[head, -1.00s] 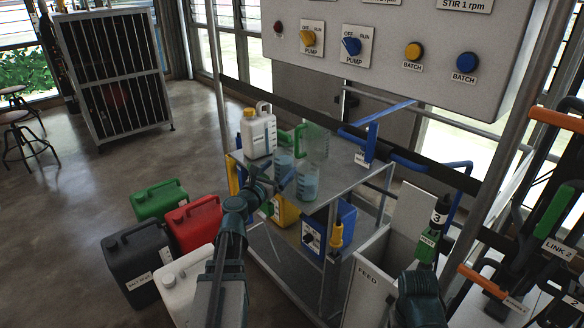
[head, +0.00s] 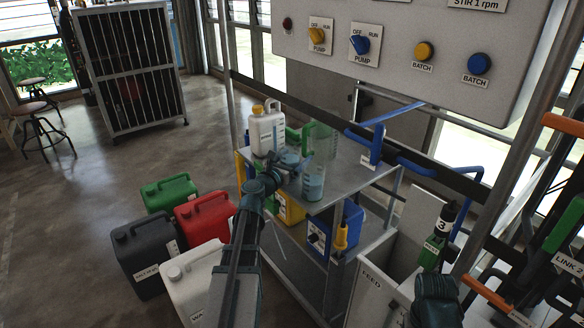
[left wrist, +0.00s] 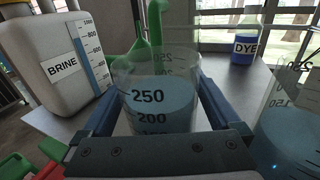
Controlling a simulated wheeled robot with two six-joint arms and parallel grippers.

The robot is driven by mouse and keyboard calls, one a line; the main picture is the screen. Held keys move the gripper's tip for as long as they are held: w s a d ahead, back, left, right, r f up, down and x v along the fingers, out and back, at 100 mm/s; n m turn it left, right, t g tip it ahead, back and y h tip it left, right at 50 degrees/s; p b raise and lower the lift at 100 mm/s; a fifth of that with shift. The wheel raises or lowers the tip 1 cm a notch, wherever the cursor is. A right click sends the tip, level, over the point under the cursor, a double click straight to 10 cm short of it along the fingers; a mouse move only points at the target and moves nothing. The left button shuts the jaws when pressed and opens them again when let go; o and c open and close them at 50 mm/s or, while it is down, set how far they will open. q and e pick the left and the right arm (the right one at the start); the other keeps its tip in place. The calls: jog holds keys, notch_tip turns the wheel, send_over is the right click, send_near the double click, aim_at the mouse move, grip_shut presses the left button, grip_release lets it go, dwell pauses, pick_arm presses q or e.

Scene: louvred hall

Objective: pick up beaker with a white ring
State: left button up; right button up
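A clear beaker (left wrist: 157,100) with blue liquid and marks for 200 and 250 stands between the two blue fingers of my left gripper (left wrist: 158,95) in the left wrist view. The fingers lie on either side of it and look open. In the head view this beaker (head: 289,157) is partly hidden by my left gripper (head: 286,172) on the cart top. A second beaker (head: 313,183) with blue liquid stands just right; it also shows in the left wrist view (left wrist: 290,140). I cannot make out a white ring on either. My right gripper is not in view.
Canisters (head: 150,258) stand on the floor left. A panel (head: 400,45) hangs above.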

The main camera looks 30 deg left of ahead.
pick_arm(q)
jog(key=c, duration=1.4)
jog(key=shift+r, duration=0.15)
notch_tip(320, 180, up, 10)
jog(key=p, duration=1)
jog(key=shift+f, duration=0.2)
